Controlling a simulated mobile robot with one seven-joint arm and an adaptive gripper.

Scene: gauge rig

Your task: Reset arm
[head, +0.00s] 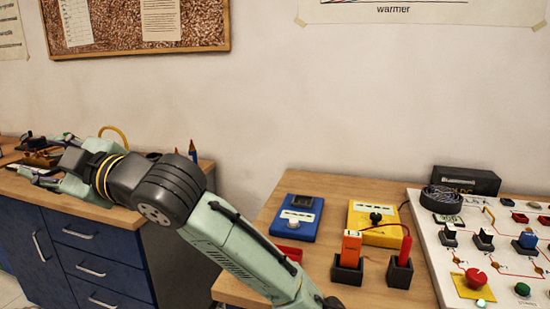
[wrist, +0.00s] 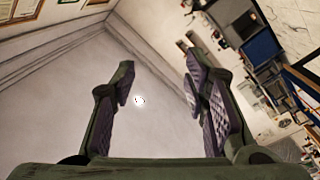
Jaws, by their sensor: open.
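My arm reaches to the left in the head view, over the blue drawer cabinet. My gripper (head: 45,165) is at the far left, above or beside the cabinet's wooden top; I cannot tell its exact height. In the wrist view my gripper (wrist: 158,90) shows two fingers with purple ridged pads held wide apart. Nothing is between them, and plain wall or ceiling with a bright spot shows behind.
The blue drawer cabinet (head: 85,262) has small items on top, partly hidden by my arm. The wooden table (head: 330,190) at right carries a blue meter (head: 297,218), a yellow meter (head: 374,222), an orange device (head: 351,247), and a white switch panel (head: 450,262). A gap separates cabinet and table.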

